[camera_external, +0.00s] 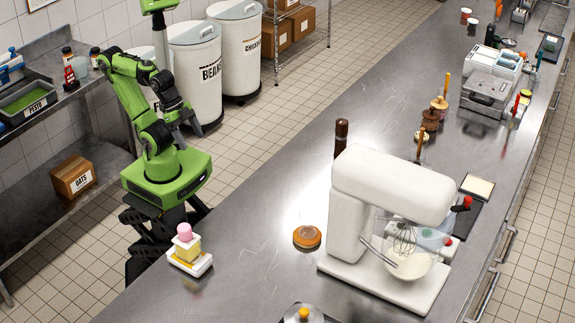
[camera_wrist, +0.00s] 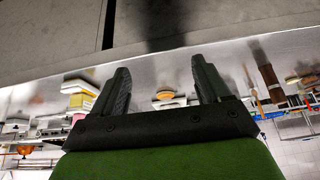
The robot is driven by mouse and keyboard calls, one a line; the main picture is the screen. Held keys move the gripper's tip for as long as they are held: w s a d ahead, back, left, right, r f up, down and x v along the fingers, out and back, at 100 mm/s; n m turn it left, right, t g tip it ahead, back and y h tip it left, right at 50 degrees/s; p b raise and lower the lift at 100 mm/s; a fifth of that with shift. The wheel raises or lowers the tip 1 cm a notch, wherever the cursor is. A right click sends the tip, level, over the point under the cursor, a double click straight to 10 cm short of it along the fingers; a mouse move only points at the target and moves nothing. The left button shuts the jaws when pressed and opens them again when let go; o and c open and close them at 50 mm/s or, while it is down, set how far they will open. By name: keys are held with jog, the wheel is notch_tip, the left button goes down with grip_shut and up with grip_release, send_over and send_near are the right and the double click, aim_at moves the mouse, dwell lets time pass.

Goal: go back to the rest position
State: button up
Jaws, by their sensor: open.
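My gripper (camera_wrist: 154,88) is open in the wrist view, with its two dark fingers apart and nothing between them that it holds. In the external view my green arm is folded up above its base, and my gripper (camera_external: 189,130) hangs over the near side of the steel counter's left edge, pointing down and to the right. It touches nothing that I can see.
The steel counter (camera_external: 255,215) holds a white tray (camera_external: 200,266) with yellow and pink items, an orange-brown round item (camera_external: 307,236) and a white stand mixer (camera_external: 385,190).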

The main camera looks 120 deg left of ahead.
jog(key=shift+s, duration=0.1)
notch_tip(320, 180, up, 6)
jog(key=p, duration=0.6)
jog(key=shift+r, duration=0.25)
dwell(0.3)
